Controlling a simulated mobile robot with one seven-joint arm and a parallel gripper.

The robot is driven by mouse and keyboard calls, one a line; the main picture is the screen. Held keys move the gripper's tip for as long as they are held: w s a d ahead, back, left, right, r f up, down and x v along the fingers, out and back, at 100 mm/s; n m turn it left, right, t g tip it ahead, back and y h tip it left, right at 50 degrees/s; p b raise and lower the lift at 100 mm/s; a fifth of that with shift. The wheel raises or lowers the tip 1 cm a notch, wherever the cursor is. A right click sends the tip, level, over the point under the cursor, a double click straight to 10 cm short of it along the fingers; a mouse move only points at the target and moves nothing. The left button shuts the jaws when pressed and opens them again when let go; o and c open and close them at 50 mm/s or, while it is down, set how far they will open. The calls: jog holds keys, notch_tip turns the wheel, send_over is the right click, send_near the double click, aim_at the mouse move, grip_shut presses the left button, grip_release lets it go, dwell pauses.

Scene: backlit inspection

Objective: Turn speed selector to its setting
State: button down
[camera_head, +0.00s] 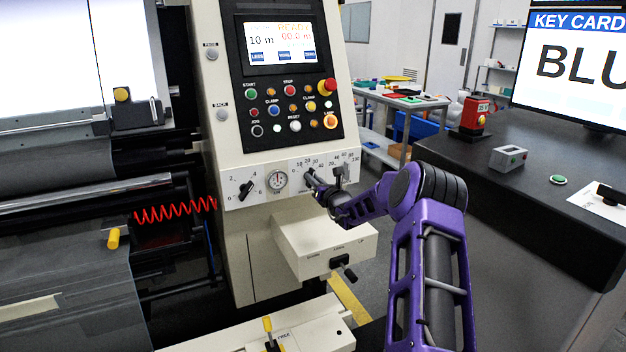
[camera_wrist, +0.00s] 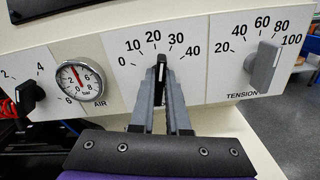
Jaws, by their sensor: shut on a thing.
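The selector (camera_wrist: 161,62) is a black knob on the panel's middle dial, marked 0 to 40. It points nearly straight up, a little right of the 20. Its lower part and any label under it are hidden by my gripper. My gripper (camera_wrist: 161,88) is shut on this knob, with one grey finger on each side. In the head view my gripper (camera_head: 316,184) reaches the panel from the right and covers most of the knob.
Left of the dial are an air gauge (camera_wrist: 78,80) and another black selector (camera_wrist: 30,96). Close on the right is the grey tension knob (camera_wrist: 264,66). Below the panel a cream box (camera_head: 312,250) juts out. A partly visible key card screen (camera_head: 570,65) reads "BLU".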

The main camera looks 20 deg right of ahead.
jog(key=shift+d+f+m+p, duration=0.1)
jog(key=shift+m+p, duration=0.3)
jog(key=shift+m, duration=1.1)
jog(key=c, duration=0.9)
grip_release()
jog(key=shift+s, duration=0.1)
jog(key=s, duration=1.7)
jog(key=shift+s+d+p, duration=0.15)
jog(key=shift+d+p, duration=0.1)
jog(key=shift+p, duration=0.05)
